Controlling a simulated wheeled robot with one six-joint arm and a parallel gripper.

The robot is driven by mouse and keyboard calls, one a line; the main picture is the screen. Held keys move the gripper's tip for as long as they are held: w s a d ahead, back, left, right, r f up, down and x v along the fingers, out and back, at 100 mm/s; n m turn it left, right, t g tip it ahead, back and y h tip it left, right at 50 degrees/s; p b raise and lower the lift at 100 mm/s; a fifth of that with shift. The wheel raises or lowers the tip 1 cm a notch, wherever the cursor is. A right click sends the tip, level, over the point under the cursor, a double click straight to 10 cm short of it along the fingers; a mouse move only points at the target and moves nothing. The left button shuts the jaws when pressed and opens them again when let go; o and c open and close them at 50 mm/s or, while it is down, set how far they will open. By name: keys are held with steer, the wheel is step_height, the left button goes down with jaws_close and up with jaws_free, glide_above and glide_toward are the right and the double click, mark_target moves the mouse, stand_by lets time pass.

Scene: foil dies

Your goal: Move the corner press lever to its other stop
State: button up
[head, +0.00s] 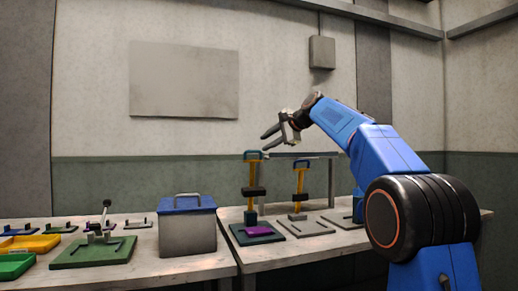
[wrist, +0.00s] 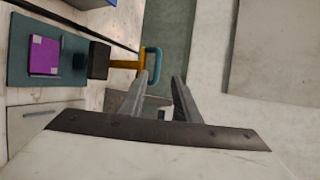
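Two upright presses stand on the right table, each with a yellow post, a black block and a blue handle. The nearer press (head: 251,180) has a dark green base with a purple piece (head: 258,231) on it; this press also shows in the wrist view (wrist: 152,61). The second press (head: 300,185) stands to its right on a grey plate. A black-knobbed lever (head: 107,205) rises from a green plate on the left table. I cannot tell which is the corner press. My gripper (head: 266,142) is open and empty, above the nearer press's handle, apart from it.
A grey box with a blue lid (head: 187,226) stands between the lever and the presses. A yellow tray (head: 30,244) and a green tray (head: 15,265) lie at far left. A grey shelf frame (head: 300,155) rises behind the presses. The air around my gripper is clear.

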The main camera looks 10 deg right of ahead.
steer(key=v, duration=1)
steer(key=shift+a+r, duration=0.3)
steer(key=s+f+n+g+h, duration=0.3)
steer(key=s+f+n, duration=0.4)
steer(key=s+f, duration=1.8)
steer(key=s+f+n+g+h, duration=0.3)
steer(key=s+f+n, duration=0.4)
steer(key=s+f, duration=1.8)
step_height(320, 180, down, 5)
steer(key=shift+a+r+g+h, duration=0.1)
steer(key=shift+a+g+h, duration=0.2)
steer(key=shift+a+h, duration=0.1)
